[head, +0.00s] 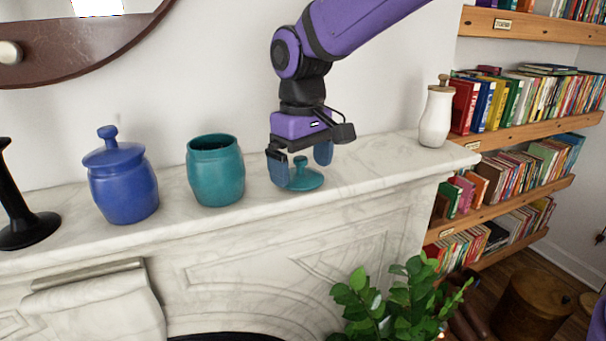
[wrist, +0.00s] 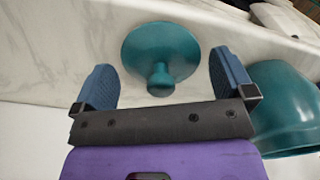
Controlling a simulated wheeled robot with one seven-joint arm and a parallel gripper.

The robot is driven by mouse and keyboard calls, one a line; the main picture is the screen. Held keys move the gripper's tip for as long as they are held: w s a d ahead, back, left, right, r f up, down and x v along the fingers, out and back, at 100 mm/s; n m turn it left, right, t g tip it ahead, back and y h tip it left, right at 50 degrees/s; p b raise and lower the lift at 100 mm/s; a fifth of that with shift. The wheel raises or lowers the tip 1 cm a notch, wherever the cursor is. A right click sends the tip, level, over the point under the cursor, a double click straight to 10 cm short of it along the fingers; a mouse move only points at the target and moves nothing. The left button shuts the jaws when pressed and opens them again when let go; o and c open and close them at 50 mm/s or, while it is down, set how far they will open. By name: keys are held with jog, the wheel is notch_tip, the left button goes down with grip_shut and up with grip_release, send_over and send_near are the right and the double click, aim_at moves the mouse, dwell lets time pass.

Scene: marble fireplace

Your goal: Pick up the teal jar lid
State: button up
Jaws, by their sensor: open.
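The teal jar lid (head: 305,179) lies on the marble mantel, knob up, to the right of the open teal jar (head: 216,172). My gripper (head: 300,165) is open just above the lid, its blue fingers on either side of the knob. In the wrist view the lid (wrist: 160,50) sits between the two spread fingertips (wrist: 165,75), with its knob pointing toward the palm. Nothing is held. The teal jar also shows at the right edge of the wrist view (wrist: 285,105).
A lidded blue jar (head: 123,188) and a black stand (head: 25,228) are on the left of the mantel (head: 380,165). A white jar with a wooden top (head: 436,115) stands at the right end. Bookshelves (head: 525,135) are beyond, and a leafy plant (head: 395,300) is below the front edge.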

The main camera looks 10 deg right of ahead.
jog(key=shift+f, duration=0.45)
jog(key=c, duration=0.7)
jog(key=shift+r, duration=0.1)
